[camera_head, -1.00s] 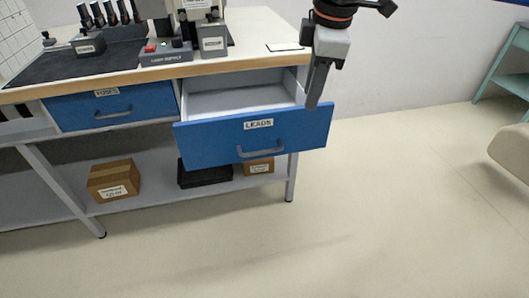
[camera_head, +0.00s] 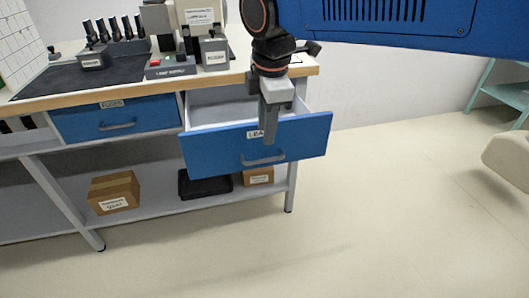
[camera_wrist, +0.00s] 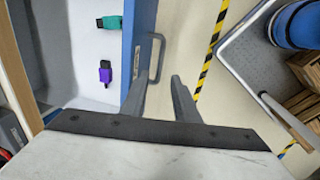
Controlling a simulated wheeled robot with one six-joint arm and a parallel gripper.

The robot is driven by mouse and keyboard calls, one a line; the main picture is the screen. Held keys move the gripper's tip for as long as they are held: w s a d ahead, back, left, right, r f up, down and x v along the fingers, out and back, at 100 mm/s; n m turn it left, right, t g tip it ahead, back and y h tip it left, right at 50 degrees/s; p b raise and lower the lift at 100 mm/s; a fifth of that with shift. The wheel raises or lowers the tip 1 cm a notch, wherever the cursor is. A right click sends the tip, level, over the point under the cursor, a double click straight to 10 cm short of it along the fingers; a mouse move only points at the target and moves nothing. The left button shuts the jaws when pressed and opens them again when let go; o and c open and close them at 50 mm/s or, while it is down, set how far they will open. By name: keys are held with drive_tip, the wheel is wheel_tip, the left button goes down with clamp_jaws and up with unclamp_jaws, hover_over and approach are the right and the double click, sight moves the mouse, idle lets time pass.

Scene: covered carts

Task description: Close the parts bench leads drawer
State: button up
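The blue LEADS drawer (camera_head: 215,150) juts out of the parts bench, open, with its light inside showing. Its grey bar handle (camera_head: 262,159) is on the front face. My gripper (camera_head: 268,140) points down before the drawer front and covers part of the LEADS label, just above the handle. In the wrist view the gripper (camera_wrist: 159,77) is open, its two fingers apart with nothing clamped. The handle (camera_wrist: 158,45) shows just beyond the fingertips; I cannot tell whether they touch it. A green connector (camera_wrist: 110,22) and a purple one (camera_wrist: 105,72) lie in the drawer.
A shut blue drawer (camera_head: 117,117) is left of it. Boxes (camera_head: 114,192) and a black tray (camera_head: 205,186) sit on the lower shelf. The floor (camera_head: 370,220) before the bench is clear. The wrist view shows a grey platform (camera_wrist: 240,60) with a blue drum (camera_wrist: 297,25).

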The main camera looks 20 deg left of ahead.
sight(264, 159)
drive_tip(key=f, duration=0.3)
drive_tip(key=w+f, duration=0.1)
drive_tip(key=f, duration=0.2)
drive_tip(key=a+f, duration=0.1)
drive_tip(key=f, duration=0.2)
drive_tip(key=shift+w+f, duration=0.15)
drive_tip(key=shift+w, duration=0.1)
drive_tip(key=shift+c, duration=0.3)
clamp_jaws()
